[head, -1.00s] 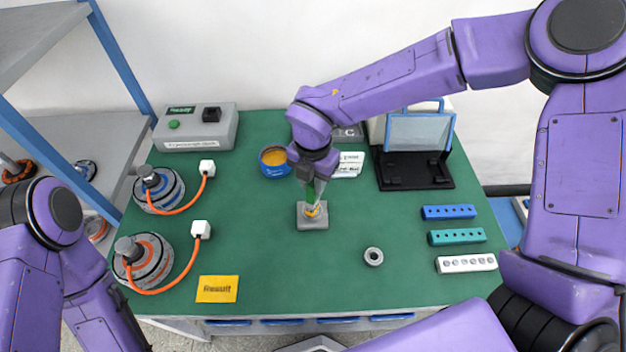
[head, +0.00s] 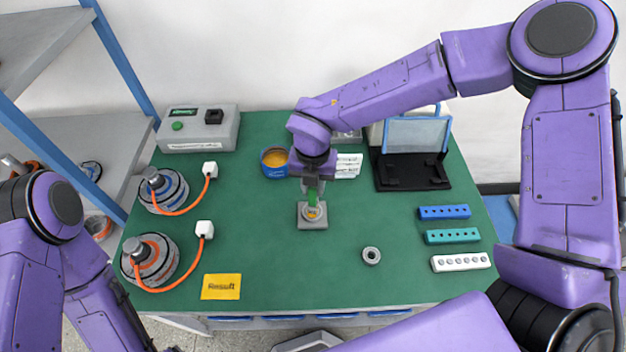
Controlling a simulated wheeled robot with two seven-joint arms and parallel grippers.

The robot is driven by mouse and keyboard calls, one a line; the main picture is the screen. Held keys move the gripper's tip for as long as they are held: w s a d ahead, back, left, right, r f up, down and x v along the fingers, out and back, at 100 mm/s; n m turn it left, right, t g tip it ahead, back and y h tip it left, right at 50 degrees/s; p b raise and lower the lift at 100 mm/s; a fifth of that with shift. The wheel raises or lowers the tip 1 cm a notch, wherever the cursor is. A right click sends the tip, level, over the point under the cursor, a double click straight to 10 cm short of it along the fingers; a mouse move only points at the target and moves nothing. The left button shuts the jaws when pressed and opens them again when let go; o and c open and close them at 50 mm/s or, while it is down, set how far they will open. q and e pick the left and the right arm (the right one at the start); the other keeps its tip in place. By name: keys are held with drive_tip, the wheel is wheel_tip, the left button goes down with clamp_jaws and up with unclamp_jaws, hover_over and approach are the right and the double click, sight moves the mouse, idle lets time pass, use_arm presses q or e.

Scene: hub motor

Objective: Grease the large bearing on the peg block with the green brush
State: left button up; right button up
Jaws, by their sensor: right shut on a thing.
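The grey peg block (head: 311,223) stands near the middle of the green mat. A ring, the large bearing (head: 318,217), sits on it, with yellow-orange grease showing at its middle. My right gripper (head: 312,188) points down above the block and is shut on the green brush (head: 313,198). The brush's lower end is at the bearing; whether it touches cannot be told. The gripper hides part of the brush. A blue tin (head: 275,163) of orange-yellow grease stands behind, to the left of the gripper. My left arm shows at the lower left, but its gripper is out of view.
Another grey ring (head: 371,256) lies right of the block. Two hub motors (head: 150,259) (head: 163,189) with orange cables are at the left. A grey tester box (head: 199,128), a black stand (head: 409,170), blue, teal and white hole bars (head: 461,262) and a yellow card (head: 221,287) are around. The front middle is clear.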

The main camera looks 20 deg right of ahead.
drive_tip(key=shift+f+m+b, duration=0.2)
drive_tip(key=shift+m+b, duration=0.3)
drive_tip(key=shift+b, duration=0.15)
drive_tip(key=m+b, duration=0.4)
drive_tip(key=m, duration=0.1)
drive_tip(key=shift+r+m+b, duration=0.1)
drive_tip(key=shift+m+b, duration=0.6)
drive_tip(key=shift+m, duration=0.3)
drive_tip(key=shift+r, duration=0.1)
